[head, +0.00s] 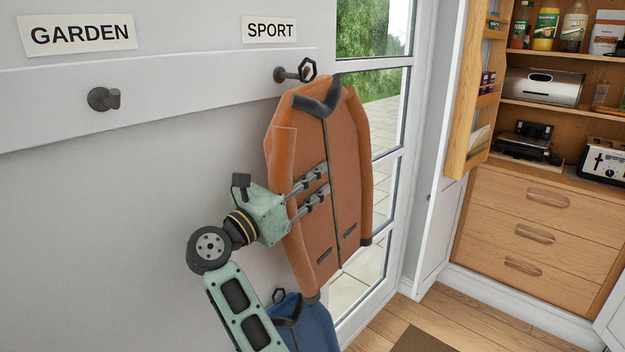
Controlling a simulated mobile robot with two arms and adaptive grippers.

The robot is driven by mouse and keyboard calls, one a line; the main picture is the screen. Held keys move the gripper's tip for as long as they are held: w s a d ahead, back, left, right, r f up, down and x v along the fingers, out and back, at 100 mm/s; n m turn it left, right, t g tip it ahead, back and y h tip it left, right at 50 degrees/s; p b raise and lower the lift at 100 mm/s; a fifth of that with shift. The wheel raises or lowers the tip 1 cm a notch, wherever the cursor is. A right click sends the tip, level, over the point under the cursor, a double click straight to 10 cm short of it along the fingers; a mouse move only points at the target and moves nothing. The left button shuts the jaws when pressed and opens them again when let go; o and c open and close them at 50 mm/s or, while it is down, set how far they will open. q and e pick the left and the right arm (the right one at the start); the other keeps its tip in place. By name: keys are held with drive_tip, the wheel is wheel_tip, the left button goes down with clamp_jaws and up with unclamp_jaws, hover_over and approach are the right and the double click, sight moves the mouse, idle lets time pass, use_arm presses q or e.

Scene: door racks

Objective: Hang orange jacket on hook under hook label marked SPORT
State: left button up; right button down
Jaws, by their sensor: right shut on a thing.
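The orange jacket (345,150) hangs upright in front of the white hook board, with a dark collar and a dark loop (308,69) at its top. The dark hook (284,75) under the SPORT label (269,30) is just left of the loop. The loop overlaps the hook's tip in the picture; I cannot tell whether it is around the hook or only in front of it. My right gripper (318,183) is shut on the orange jacket at mid-height, coming from the lower left. My left gripper is not in view.
A GARDEN label (80,34) is above an empty hook (103,99) at the left. A blue jacket (306,325) with a loop is below the orange one. A glass door (375,120) is behind it. An open wooden cupboard (530,215) stands at the right.

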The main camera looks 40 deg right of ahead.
drive_tip(key=w+b, duration=0.1)
drive_tip(key=w+f+b, duration=0.1)
drive_tip(key=b, duration=0.1)
drive_tip(key=shift+w+a+f, duration=0.1)
drive_tip(key=shift+w+f, duration=0.15)
drive_tip(key=shift+f, duration=0.05)
idle(0.3)
drive_tip(key=shift+w, duration=0.15)
idle(0.4)
drive_tip(key=c, duration=1.1)
unclamp_jaws()
drive_tip(key=shift+f, duration=0.15)
